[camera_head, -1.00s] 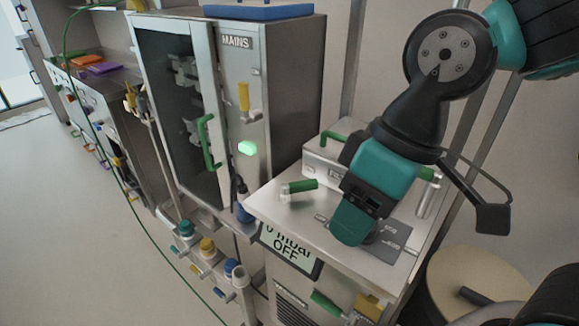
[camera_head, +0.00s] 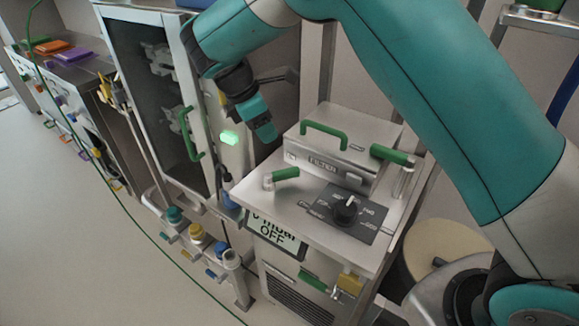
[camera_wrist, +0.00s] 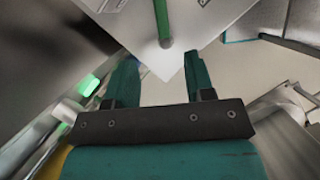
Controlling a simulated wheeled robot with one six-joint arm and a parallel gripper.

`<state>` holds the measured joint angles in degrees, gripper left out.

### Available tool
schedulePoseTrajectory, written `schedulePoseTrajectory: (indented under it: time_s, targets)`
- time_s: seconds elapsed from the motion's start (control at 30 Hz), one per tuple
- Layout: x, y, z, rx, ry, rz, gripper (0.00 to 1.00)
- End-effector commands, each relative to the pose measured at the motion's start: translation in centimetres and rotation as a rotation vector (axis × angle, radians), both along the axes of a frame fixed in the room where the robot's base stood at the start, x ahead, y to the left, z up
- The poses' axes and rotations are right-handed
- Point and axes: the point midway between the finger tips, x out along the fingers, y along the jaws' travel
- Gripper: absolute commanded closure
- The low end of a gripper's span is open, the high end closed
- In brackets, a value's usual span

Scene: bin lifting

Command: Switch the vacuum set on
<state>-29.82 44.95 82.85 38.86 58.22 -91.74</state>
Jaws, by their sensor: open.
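The vacuum set (camera_head: 285,222) is a steel unit with a display (camera_head: 277,238) reading "0 mbar OFF". A black rotary knob (camera_head: 346,208) sits on a dark labelled panel on its top. A green-handled lever (camera_head: 284,174) stands at the top's left corner, and another (camera_head: 391,155) at the right. My gripper (camera_head: 266,132) hangs open and empty above and left of the unit, between it and the cabinet. In the wrist view my gripper (camera_wrist: 160,80) shows two spread teal fingers, with a green handle (camera_wrist: 161,18) beyond them over the pale top.
A steel cabinet (camera_head: 231,165) with a glass door, green handle and lit green lamp (camera_head: 229,138) stands close left of my gripper. A box marked FILTER (camera_head: 330,165) rises at the back of the unit's top. Coloured valves (camera_head: 196,232) line the lower left.

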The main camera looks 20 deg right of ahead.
Motion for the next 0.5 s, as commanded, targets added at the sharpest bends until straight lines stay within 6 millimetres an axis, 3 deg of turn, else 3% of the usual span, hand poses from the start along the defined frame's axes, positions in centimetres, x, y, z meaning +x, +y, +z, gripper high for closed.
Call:
schedulePoseTrajectory:
  time_s: [0.5]
  targets:
    - [-0.2,-4.5,-10.6,0.0,0.002,-0.003,0.51]
